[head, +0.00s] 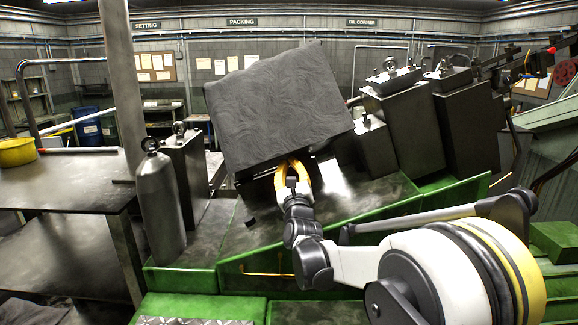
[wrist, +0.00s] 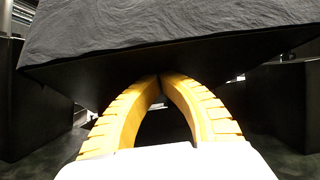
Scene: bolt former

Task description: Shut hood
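The hood (head: 278,108) is a large dark, rough-surfaced cover in the middle of the head view. It is tilted, with its lower edge clear of the green machine bed. It also fills the top of the wrist view (wrist: 180,25), with its dark underside showing below the front edge. My gripper (head: 292,163) is at the hood's lower front edge. Its yellow fingers curve together in the wrist view (wrist: 161,78), and their tips meet at the underside. I see nothing clearly between the tips, and whether they touch the hood is hard to tell.
A grey cylinder (head: 160,200) stands left of the hood, beside a dark block (head: 185,165). Several dark blocks with ring tops (head: 402,120) stand to the right. A metal table (head: 65,180) is at the far left. The green machine frame (head: 200,280) runs along the front.

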